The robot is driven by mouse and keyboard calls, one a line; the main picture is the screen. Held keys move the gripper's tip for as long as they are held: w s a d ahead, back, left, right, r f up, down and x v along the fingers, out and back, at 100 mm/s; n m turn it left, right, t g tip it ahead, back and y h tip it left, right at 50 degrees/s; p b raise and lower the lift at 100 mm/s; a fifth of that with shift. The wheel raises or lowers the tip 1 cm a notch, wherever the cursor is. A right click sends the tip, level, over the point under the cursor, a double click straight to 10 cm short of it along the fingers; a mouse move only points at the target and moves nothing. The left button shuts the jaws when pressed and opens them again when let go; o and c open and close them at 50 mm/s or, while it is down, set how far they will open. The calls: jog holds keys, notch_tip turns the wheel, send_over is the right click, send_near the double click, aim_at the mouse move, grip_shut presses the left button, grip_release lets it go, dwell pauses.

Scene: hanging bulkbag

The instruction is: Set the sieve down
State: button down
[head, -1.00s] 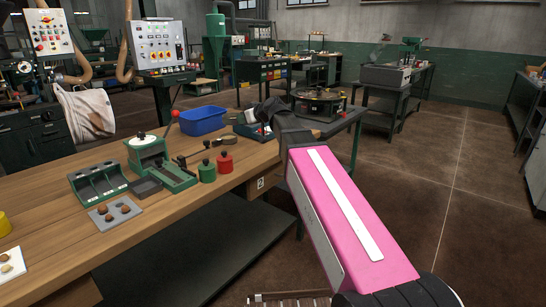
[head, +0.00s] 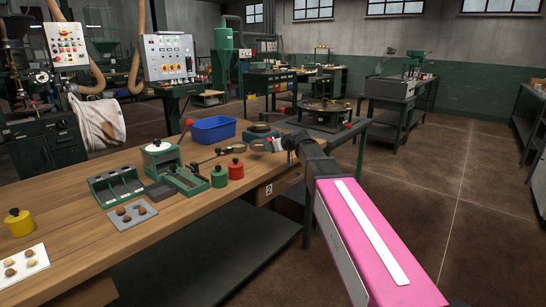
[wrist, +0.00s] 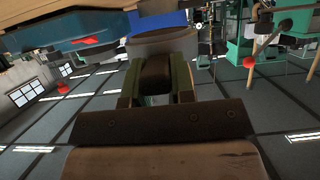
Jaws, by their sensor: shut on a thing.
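My gripper (head: 283,144) is at the far right end of the workbench, at the end of my pink arm. It is shut on the sieve (head: 262,146), a small round piece that shows just left of the jaws. In the wrist view the dark handle (wrist: 155,78) sits between the two green-edged fingers, and the grey round body (wrist: 165,43) shows beyond them. The sieve appears held over the bench top (head: 120,228). I cannot tell whether it touches the bench.
A blue bin (head: 213,130) stands behind, with a dark round piece (head: 260,131) near the sieve. A red jar (head: 236,170), a green jar (head: 219,177) and a green press (head: 162,160) stand to the left. A round-topped machine (head: 328,112) is beyond.

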aim_at(273, 162)
jog(key=shift+w+d+f, duration=0.35)
jog(key=shift+w+d, duration=0.1)
jog(key=shift+w, duration=0.1)
jog(key=shift+f, duration=2.05)
jog(key=c, duration=1)
grip_release()
jog(key=shift+f, duration=0.15)
jog(key=shift+o, duration=0.2)
jog(key=v, duration=1.2)
jog(key=s+d+f+m+g+h, duration=0.2)
jog(key=s+d+f, duration=0.3)
jog(key=s+f, duration=0.3)
jog(key=s+d+f+m+g+h, duration=0.3)
jog(key=s+d+f+m+h, duration=0.2)
jog(key=s+f, duration=0.4)
jog(key=s+d+f+m+g+h, duration=0.3)
jog(key=s+d+f, duration=0.2)
jog(key=f, duration=0.8)
jog(key=s, duration=0.3)
jog(key=shift+s+f+h, duration=0.2)
jog(key=shift+s+h, duration=0.15)
jog(key=shift+h, duration=0.05)
